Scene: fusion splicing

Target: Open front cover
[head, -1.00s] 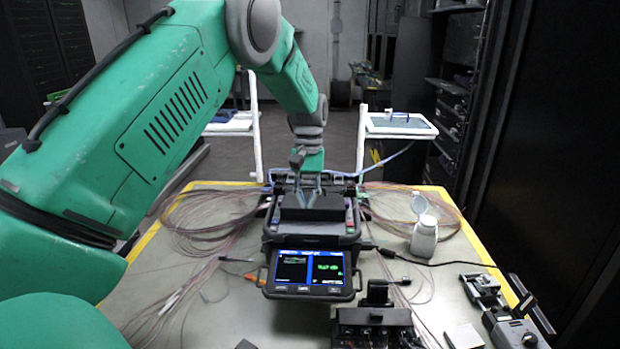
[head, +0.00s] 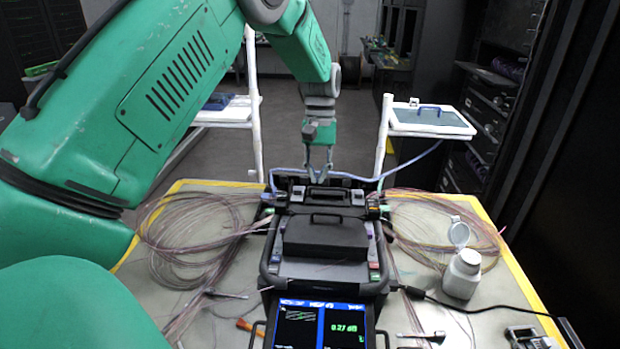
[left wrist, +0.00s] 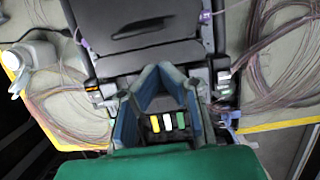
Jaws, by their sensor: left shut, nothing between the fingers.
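The fusion splicer (head: 275,270) is a black case on the workbench, with a lit screen (head: 320,325) at its near end. Its dark front cover (head: 327,236) lies flat on top, with a handle along its far edge. In the left wrist view the cover (left wrist: 130,20) fills the top middle. My left gripper (head: 318,174) is above the far end of the splicer, beyond the front cover and apart from it. In the left wrist view its blue-grey fingers (left wrist: 161,68) are shut and empty. My right gripper is out of view.
Coiled fibres lie left (head: 195,225) and right (head: 435,225) of the splicer. A white bottle (head: 461,275) with its lid open stands at right. A black cable runs from the splicer's right side. White stands rise behind the bench.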

